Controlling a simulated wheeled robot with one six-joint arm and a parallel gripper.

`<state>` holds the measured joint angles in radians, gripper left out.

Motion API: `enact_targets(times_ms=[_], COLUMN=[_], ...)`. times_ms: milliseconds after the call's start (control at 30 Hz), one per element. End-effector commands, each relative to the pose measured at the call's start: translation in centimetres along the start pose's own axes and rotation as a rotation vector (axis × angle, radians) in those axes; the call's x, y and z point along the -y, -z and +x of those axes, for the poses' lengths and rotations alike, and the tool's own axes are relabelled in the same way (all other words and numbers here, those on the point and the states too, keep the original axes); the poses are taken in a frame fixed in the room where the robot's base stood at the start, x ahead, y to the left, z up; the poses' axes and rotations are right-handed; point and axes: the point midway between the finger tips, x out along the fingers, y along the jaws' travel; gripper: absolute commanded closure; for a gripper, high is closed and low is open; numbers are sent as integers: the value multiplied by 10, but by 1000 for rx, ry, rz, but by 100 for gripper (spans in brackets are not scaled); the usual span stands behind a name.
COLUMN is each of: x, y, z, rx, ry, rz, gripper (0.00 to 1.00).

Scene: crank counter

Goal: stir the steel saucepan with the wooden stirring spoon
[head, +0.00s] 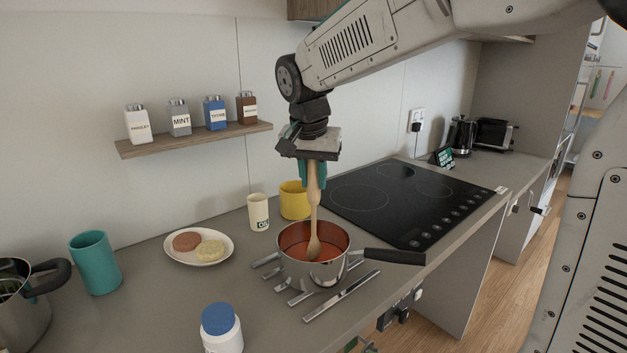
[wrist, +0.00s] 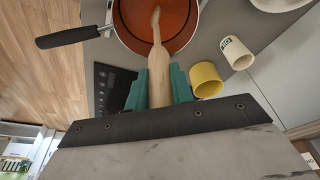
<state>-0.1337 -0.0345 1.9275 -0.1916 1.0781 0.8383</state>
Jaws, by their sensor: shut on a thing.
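The steel saucepan (head: 296,270) stands on the counter with its black handle (head: 394,256) pointing right. It holds an orange-red liquid (head: 297,250). My gripper (head: 312,182) is above the pan, its green fingers shut on the wooden stirring spoon (head: 314,208). The spoon hangs nearly upright, with its head down inside the pan at the liquid; how deep it sits is hard to tell. In the wrist view the spoon (wrist: 158,65) runs from between the green fingers (wrist: 160,88) into the saucepan (wrist: 118,22).
Metal bars (head: 341,296) lie around the pan. A yellow cup (head: 294,201) and a white cup (head: 258,212) stand close behind it. A plate (head: 172,254), teal cup (head: 96,262) and blue-lidded jar (head: 222,328) are left and in front. The black cooktop (head: 395,203) is clear.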

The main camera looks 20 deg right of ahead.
Motion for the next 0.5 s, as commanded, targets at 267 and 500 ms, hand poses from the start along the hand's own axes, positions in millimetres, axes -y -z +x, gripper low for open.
enact_targets(times_ms=[267,500], x=[0,0], y=[6,11], z=[-23,-42], rx=[-2,-1], ry=[2,1], rz=[2,1], gripper=[100,100])
